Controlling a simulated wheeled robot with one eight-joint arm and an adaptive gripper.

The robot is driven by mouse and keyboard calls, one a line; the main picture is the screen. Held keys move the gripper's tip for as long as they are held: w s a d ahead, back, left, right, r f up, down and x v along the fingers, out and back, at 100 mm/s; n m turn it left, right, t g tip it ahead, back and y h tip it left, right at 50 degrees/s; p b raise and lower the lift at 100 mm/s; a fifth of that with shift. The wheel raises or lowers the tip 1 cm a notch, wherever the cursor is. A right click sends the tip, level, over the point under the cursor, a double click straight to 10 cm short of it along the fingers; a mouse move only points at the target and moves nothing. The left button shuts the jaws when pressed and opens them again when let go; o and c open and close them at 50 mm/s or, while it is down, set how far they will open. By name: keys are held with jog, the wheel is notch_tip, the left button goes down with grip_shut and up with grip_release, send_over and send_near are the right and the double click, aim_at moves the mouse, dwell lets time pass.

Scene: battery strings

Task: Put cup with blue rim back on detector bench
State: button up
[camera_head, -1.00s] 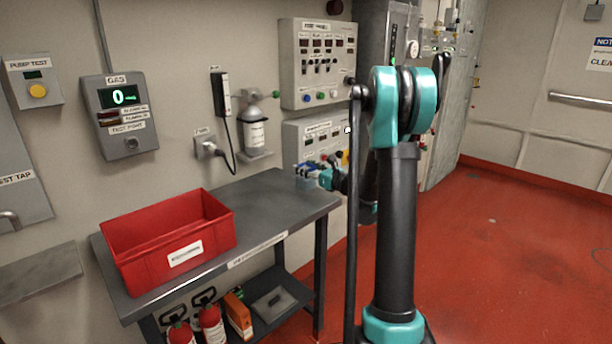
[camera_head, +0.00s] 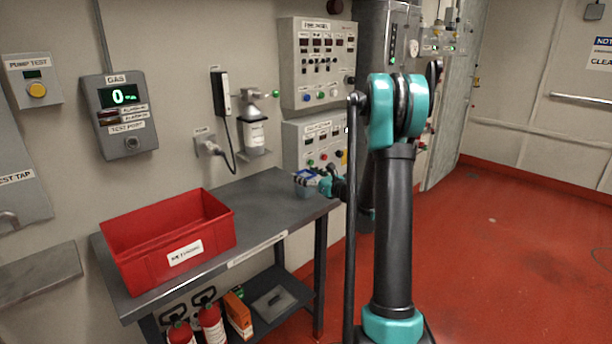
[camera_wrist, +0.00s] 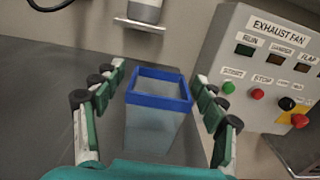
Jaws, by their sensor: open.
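The cup with the blue rim (camera_wrist: 156,115) has a pale grey, see-through body and a square mouth. It is upright and looks empty. In the wrist view it sits between the spread fingers of my gripper (camera_wrist: 160,98), with a gap visible on each side near the rim. In the head view the cup (camera_head: 307,190) is at the far right end of the grey bench (camera_head: 262,203), apparently standing on its top. My gripper (camera_head: 312,181) is open around it, coming in from the right. The fingers partly hide the cup there.
A red crate (camera_head: 140,265) fills the bench's left part; bare top lies between it and the cup. A bottle in a wall holder (camera_head: 255,135) hangs behind. The exhaust fan panel (camera_wrist: 262,75) is close on the right. Fire extinguishers (camera_head: 211,325) stand below.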

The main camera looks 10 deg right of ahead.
jog(key=shift+r, duration=0.1)
jog(key=shift+s+d, duration=0.25)
jog(key=v, duration=1.1)
jog(key=s+a+f+n+g+h, duration=0.2)
jog(key=s+a+f+n+g, duration=0.25)
jog(key=s+n, duration=0.35)
jog(key=s+a+f+n+g+h, duration=0.25)
jog(key=s+a+n, duration=0.25)
jog(key=s+n, duration=0.25)
jog(key=s+d+f+n+g+h, duration=0.1)
jog(key=s+d+f+n+h, duration=0.2)
jog(key=s+n, duration=0.3)
jog(key=s+d+f+n+g+h, duration=0.2)
jog(key=s+d+f+n+h, duration=0.1)
jog(key=s+n, duration=0.4)
jog(key=s+f, duration=0.1)
jog(key=s, duration=0.2)
jog(key=shift+s+d, duration=0.3)
jog(key=shift+s, duration=0.1)
jog(key=shift+f, duration=0.1)
